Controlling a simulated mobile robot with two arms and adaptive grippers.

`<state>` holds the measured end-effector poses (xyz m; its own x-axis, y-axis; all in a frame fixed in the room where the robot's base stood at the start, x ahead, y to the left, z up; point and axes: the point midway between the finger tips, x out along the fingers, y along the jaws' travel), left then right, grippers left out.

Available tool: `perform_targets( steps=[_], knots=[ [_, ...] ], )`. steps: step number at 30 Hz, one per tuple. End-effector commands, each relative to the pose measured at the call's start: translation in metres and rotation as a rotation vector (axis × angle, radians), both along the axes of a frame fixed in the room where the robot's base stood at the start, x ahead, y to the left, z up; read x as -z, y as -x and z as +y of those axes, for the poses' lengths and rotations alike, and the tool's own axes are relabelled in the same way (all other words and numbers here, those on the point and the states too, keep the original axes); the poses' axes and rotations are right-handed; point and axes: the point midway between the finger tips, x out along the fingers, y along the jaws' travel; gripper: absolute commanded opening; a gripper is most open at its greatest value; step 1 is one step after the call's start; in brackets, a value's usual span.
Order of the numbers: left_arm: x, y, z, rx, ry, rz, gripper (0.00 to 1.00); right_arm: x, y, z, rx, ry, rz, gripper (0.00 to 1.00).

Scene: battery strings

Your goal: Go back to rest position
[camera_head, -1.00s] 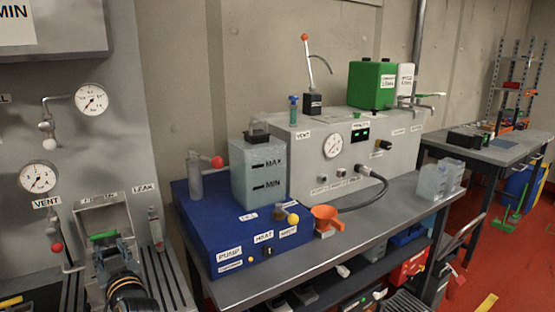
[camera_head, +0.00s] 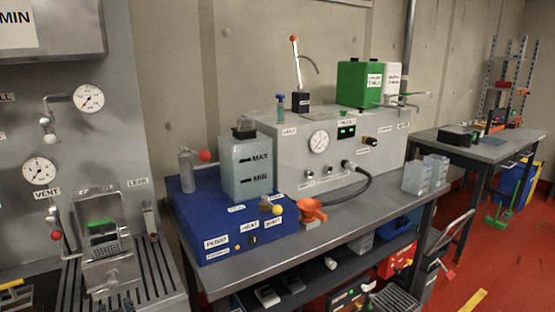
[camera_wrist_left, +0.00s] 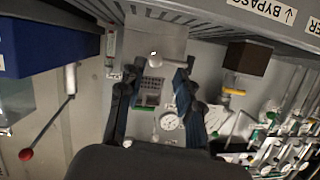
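My left gripper (camera_wrist_left: 157,76) shows in the left wrist view, with its two dark fingers spread apart and nothing held between them. Past the fingers, the small grey chamber (camera_wrist_left: 153,88) with a dark grid and a green strip shows some way off. In the head view neither gripper shows. There the chamber (camera_head: 103,238) stands on the grey bench at the lower left, with a green piece (camera_head: 100,223) inside it. My right gripper is in no view.
A grey gauge box (camera_head: 290,150) is behind. A red-tipped lever (camera_wrist_left: 47,130) shows at left in the wrist view.

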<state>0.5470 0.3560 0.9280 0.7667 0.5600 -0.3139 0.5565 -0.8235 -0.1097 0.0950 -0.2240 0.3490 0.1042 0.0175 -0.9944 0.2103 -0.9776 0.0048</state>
Motion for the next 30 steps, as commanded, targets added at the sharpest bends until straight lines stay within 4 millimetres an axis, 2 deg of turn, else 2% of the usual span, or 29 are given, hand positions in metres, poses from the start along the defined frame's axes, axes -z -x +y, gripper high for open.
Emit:
perform_targets(
  steps=[1,5,9,12,18,24,25,30],
  knots=[
    [0.016,0.014,-0.006,0.022,0.012,0.054,0.35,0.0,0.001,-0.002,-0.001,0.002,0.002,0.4],
    [0.059,0.055,-0.028,0.104,0.062,0.22,0.35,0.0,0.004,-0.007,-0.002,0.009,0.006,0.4],
    [0.105,0.117,-0.064,0.242,0.127,0.443,0.35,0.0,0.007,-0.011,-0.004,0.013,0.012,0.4],
    [0.125,0.156,-0.087,0.336,0.165,0.573,0.35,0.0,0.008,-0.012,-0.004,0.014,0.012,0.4],
    [0.147,0.22,-0.122,0.49,0.222,0.763,0.35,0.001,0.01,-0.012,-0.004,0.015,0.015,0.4],
    [0.155,0.277,-0.15,0.63,0.271,0.914,0.35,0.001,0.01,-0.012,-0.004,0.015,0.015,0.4],
    [0.156,0.285,-0.153,0.65,0.277,0.934,0.35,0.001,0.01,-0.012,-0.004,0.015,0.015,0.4],
    [0.198,0.269,-0.153,0.638,0.278,0.941,0.35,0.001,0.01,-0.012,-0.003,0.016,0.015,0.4]
  ],
)
